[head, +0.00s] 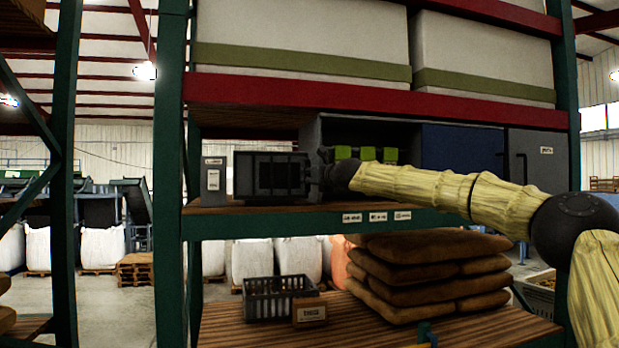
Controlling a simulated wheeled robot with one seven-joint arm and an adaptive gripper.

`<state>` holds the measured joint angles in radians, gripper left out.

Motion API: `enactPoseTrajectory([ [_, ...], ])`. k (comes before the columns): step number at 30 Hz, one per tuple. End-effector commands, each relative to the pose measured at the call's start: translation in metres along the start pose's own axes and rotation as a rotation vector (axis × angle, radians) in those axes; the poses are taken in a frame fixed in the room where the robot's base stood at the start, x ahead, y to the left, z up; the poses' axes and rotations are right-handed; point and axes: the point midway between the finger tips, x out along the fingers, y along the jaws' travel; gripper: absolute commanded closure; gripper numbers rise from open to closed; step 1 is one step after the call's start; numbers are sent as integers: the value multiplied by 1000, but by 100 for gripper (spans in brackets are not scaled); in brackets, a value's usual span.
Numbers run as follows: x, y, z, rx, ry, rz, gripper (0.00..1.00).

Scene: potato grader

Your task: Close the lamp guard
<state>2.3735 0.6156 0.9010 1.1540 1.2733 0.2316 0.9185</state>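A dark grey square frame with a black barred middle (270,176) stands on the shelf at the left; it looks like the lamp guard, though no label on it can be read. It seems to be swung out to the left of an open grey cabinet (312,135). My gripper (316,172) is at the right edge of this frame, in front of the cabinet's left side. The fingers are dark and small against the dark frame, so I cannot tell whether they touch it or are open or shut. My arm comes in from the right and hides part of the cabinet.
Green blocks (366,153) show in the cabinet opening. Right of it are a blue panel (462,148) and a grey door (538,158) with a handle. A small grey labelled box (213,181) stands left of the frame. Below are a crate (272,302) and stacked sacks (425,270).

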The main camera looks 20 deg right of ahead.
Motion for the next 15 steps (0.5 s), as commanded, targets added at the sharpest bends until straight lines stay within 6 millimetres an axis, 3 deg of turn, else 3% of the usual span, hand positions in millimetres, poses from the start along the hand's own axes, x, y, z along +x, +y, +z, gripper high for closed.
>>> enactPoseTrajectory([
  [8,-15,0,1,0,0,2,81],
  [15,-49,-1,0,0,0,1,81],
])
